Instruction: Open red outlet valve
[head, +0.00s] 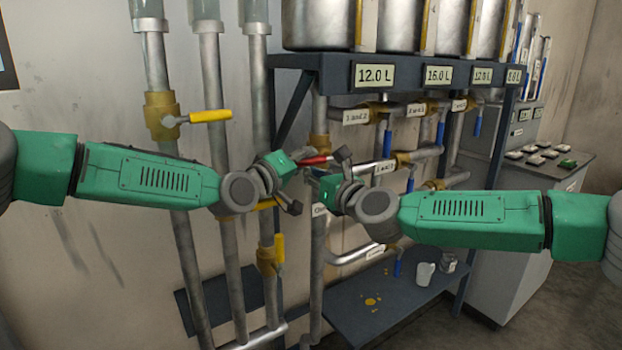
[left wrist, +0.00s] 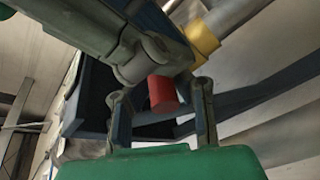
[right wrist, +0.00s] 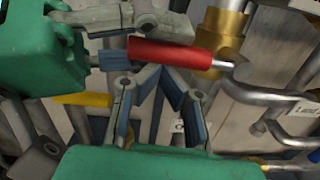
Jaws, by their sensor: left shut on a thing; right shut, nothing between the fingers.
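The red outlet valve handle (head: 315,160) lies roughly level between my two grippers in the head view. In the right wrist view the red handle (right wrist: 175,53) runs left from a brass valve body (right wrist: 222,38). My left gripper (head: 301,166) is shut on the handle. In the left wrist view the handle's red end (left wrist: 162,94) shows between its fingers. My right gripper (head: 316,173) is shut and empty. In the right wrist view its fingertips (right wrist: 156,70) meet just below the handle. The grippers partly hide the handle in the head view.
Vertical pipes with yellow-handled valves (head: 210,116) stand at left. A shelf (head: 395,75) with labelled metal tanks is above. Several blue-handled valves (head: 441,130) are at right. A low shelf (head: 370,300) holds a white mug (head: 425,273). Pipes crowd closely around both grippers.

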